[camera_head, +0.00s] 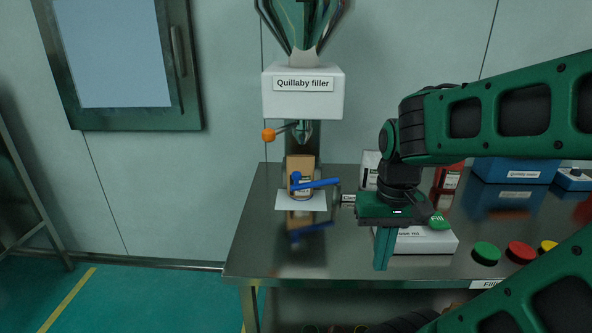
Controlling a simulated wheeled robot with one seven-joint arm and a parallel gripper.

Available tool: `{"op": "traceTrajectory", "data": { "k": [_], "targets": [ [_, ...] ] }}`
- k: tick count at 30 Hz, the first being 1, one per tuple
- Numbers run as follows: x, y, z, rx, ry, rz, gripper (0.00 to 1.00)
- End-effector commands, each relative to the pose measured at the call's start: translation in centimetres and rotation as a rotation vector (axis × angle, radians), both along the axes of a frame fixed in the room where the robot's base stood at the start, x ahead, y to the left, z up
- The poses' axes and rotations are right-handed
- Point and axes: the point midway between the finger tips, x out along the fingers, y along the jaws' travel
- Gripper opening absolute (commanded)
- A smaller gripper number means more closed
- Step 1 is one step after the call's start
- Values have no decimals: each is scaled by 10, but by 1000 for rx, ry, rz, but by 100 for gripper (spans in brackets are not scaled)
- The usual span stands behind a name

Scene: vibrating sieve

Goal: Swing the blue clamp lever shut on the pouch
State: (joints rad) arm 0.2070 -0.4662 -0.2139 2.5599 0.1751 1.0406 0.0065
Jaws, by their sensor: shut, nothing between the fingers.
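The pouch (300,165) is brown with a small label and stands upright on a white plate (288,200) under the filler nozzle (304,130). The blue clamp lever (318,184) crosses the front of the pouch and points to the right, its round blue end at the pouch's left side. I cannot tell whether it presses on the pouch. My gripper (382,267) is green, points down and is shut and empty. It appears to the right of the lever's tip, apart from it, over the front of the table.
The Quillaby filler (303,103) has an orange-knobbed handle (268,135). White boxes and red packs (448,178) stand behind and beside my gripper. A blue box (515,170) is at the right, with green (486,253), red and yellow buttons in front. The steel table (265,255) is clear at front left.

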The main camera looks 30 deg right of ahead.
Motion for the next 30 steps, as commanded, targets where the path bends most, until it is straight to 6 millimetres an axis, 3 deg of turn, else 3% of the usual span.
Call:
{"op": "traceTrajectory", "data": {
  "k": [10,12,14,24,27,30],
  "targets": [
    [-6,-1,6,0,-16,7,0],
    [5,-4,13,-6,-37,25,0],
    [26,-8,22,-10,-61,58,0],
    [213,-39,90,-83,-279,347,0],
    [251,-40,101,-102,-322,413,0],
    [273,-41,109,-114,-349,451,0]
  ]
}}
